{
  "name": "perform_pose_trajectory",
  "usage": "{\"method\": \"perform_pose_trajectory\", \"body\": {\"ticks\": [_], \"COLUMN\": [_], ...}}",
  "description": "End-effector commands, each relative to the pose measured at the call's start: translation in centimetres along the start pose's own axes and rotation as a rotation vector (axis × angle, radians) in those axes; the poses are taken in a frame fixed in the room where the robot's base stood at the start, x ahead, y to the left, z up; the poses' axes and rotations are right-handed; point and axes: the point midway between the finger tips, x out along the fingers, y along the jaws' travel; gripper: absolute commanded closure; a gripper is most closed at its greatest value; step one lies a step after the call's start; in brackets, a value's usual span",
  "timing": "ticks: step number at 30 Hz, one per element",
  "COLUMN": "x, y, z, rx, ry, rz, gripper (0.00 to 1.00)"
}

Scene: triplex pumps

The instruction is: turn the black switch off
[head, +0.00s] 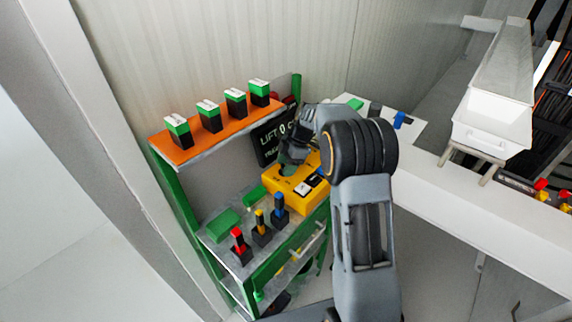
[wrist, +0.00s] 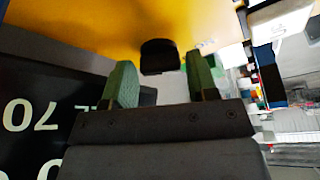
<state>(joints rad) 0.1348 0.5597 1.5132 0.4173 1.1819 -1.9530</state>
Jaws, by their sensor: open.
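The yellow box (head: 288,199) stands on the green rack, and its yellow face (wrist: 100,22) fills the top of the wrist view. A small black switch (wrist: 160,56) sticks out from that face in the wrist view. My gripper (wrist: 161,80) is open, with one green fingertip on each side of the switch's line. The switch shows just beyond the gap, and I cannot tell whether the fingers touch it. In the head view my gripper (head: 291,160) is over the back of the box and hides part of it.
A white switch (head: 302,188) is on the box beside a dark blue one. A black sign (head: 268,140) stands behind the box. Red, yellow and blue levers (head: 260,230) stand in front. An orange shelf (head: 215,131) with several green-and-black blocks is at left.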

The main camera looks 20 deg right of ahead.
Motion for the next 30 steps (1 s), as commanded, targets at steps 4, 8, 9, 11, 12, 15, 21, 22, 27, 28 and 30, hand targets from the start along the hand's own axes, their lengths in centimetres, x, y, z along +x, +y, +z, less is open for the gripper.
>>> {"method": "perform_pose_trajectory", "body": {"ticks": [4, 8, 9, 11, 12, 15, 21, 22, 27, 28, 30], "x": [0.3, 0.32, 0.31, 0.31, 0.3, 0.29, 0.27, 0.27, 0.34, 0.37, 0.44], "y": [-0.03, -0.02, -0.02, -0.02, -0.02, -0.02, -0.02, -0.01, -0.03, -0.04, -0.06], "z": [-0.01, -0.01, -0.01, -0.01, -0.01, -0.01, -0.01, -0.01, 0.03, 0.04, 0.07], "rx": [0.0, 0.0, 0.0, 0.0, 0.0, 0.0, 0.0, 0.0, 0.017, 0.024, 0.048], "ry": [0.0, 0.0, 0.0, 0.0, 0.0, 0.0, 0.0, 0.0, 0.0, 0.0, 0.0], "rz": [-0.001, -0.001, -0.001, -0.001, -0.001, -0.001, 0.0, 0.0, 0.007, 0.01, 0.021], "gripper": [0.47, 0.47, 0.47, 0.49, 0.53, 0.62, 0.81, 0.81, 0.81, 0.81, 0.81]}}
